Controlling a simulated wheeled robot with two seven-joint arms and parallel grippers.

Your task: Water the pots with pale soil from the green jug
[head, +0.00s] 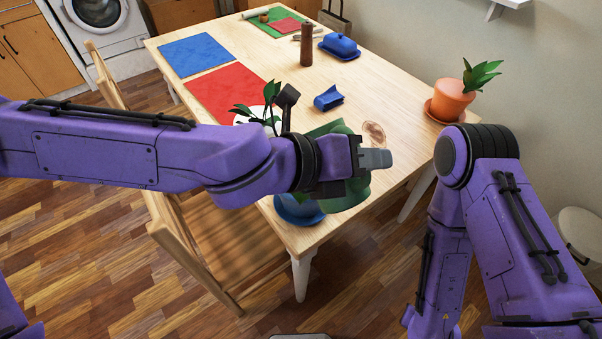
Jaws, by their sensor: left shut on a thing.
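My left gripper (374,160) is shut on the green jug (352,194), which is partly hidden behind the gripper over the near right end of the table. A terracotta pot (452,99) with a leafy plant stands on a saucer at the table's right corner; its soil is not clear. A blue bowl-like thing (298,212), perhaps a pot or saucer, is at the near edge, partly covered by my arm. My right arm bends down at the right, and its gripper is out of view.
The wooden table (405,95) also holds a brown mill (306,45), a blue butter dish (340,47), a small blue object (328,98), and blue (195,55) and red (222,88) mats. A chair (215,240) stands at the near left side. The table's right middle is mostly clear.

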